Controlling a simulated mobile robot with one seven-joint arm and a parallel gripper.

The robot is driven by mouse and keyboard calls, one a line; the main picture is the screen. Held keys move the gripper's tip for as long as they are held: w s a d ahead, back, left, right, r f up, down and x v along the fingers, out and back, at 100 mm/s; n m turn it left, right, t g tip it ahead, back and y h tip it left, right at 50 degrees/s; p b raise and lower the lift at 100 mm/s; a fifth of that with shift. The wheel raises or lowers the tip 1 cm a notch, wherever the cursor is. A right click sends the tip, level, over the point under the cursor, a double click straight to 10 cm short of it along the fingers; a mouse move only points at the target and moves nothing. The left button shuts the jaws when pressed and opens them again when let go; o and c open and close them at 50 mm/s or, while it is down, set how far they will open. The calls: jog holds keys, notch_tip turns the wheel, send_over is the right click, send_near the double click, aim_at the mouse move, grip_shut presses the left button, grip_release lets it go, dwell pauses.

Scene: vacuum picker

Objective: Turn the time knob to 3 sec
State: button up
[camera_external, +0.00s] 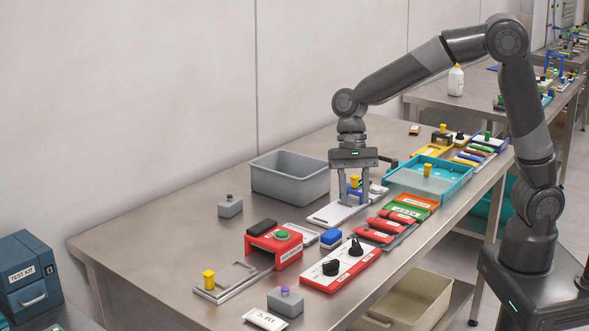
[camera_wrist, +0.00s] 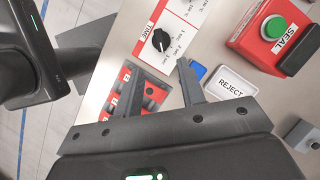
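The time knob is a black round knob on a red and white panel (camera_external: 318,276). In the wrist view the knob (camera_wrist: 160,40) sits beside the red TIME label (camera_wrist: 147,32), near the top centre, with small printed marks around it. It is probably the right one of two black knobs in the external view (camera_external: 355,248). Its exact setting is too small to read. My gripper (camera_external: 354,202) is open and empty, above the table behind the panel. In the wrist view its two fingers (camera_wrist: 156,72) are spread apart, with the knob beyond their tips, not touched.
A red stand with a green SEAL button (camera_external: 281,235) is left of the panel. A blue block (camera_external: 331,237) lies close behind it. Red packets (camera_external: 375,234) lie to its right. A grey bin (camera_external: 290,180) and a teal tray (camera_external: 430,179) stand farther back.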

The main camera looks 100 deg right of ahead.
aim_at(357, 243)
jog(key=x, duration=1)
jog(key=shift+a+f, duration=0.15)
jog(key=shift+f, duration=0.05)
grip_shut()
